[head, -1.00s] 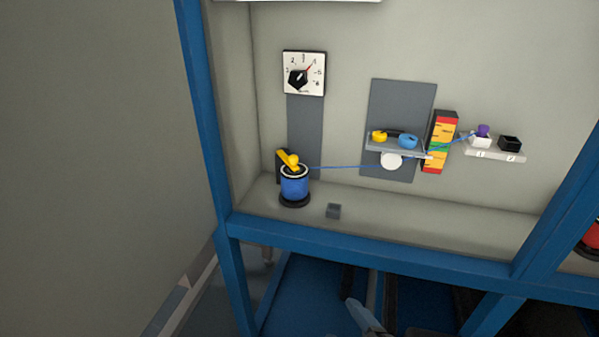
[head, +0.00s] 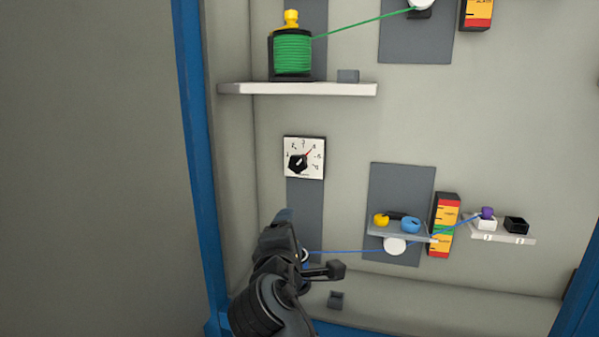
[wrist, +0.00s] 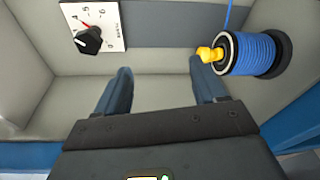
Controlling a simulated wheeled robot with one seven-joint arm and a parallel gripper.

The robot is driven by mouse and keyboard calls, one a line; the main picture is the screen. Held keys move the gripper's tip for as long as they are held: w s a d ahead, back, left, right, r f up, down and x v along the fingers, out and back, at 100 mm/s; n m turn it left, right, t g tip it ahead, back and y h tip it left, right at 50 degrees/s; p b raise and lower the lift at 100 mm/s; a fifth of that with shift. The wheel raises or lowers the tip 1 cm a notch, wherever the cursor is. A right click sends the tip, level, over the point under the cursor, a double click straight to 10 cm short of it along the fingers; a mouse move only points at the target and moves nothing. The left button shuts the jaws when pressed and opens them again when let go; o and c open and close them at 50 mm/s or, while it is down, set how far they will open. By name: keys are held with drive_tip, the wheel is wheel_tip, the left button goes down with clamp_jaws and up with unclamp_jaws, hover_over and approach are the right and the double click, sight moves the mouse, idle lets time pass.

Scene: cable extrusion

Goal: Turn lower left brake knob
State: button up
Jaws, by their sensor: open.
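The lower left brake dial is a white square plate (head: 318,157) with numbers, a red pointer and a black knob (head: 298,162). It is on the back wall below the shelf. In the wrist view the black knob (wrist: 90,41) is at upper left, turned sideways, left of the fingers. My gripper (head: 310,243) is open and empty below the dial in the head view. In the wrist view my gripper (wrist: 160,68) has clear space between its fingers and does not touch the knob.
A blue cable spool (wrist: 255,54) with a yellow top piece (wrist: 206,54) is close beside the right finger in the wrist view. My arm mostly hides it in the head view. A white shelf (head: 340,89) holding a green spool (head: 292,53) is above the dial.

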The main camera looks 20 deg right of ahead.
sight(294, 166)
drive_tip(key=w+r+h, duration=0.3)
drive_tip(key=w+r, duration=0.1)
drive_tip(key=r, duration=0.7)
drive_tip(key=shift+g, duration=0.3)
drive_tip(key=x, duration=0.8)
drive_tip(key=shift+s+f, duration=0.1)
drive_tip(key=shift+f, duration=0.2)
drive_tip(key=shift+m, duration=0.3)
drive_tip(key=c, duration=1)
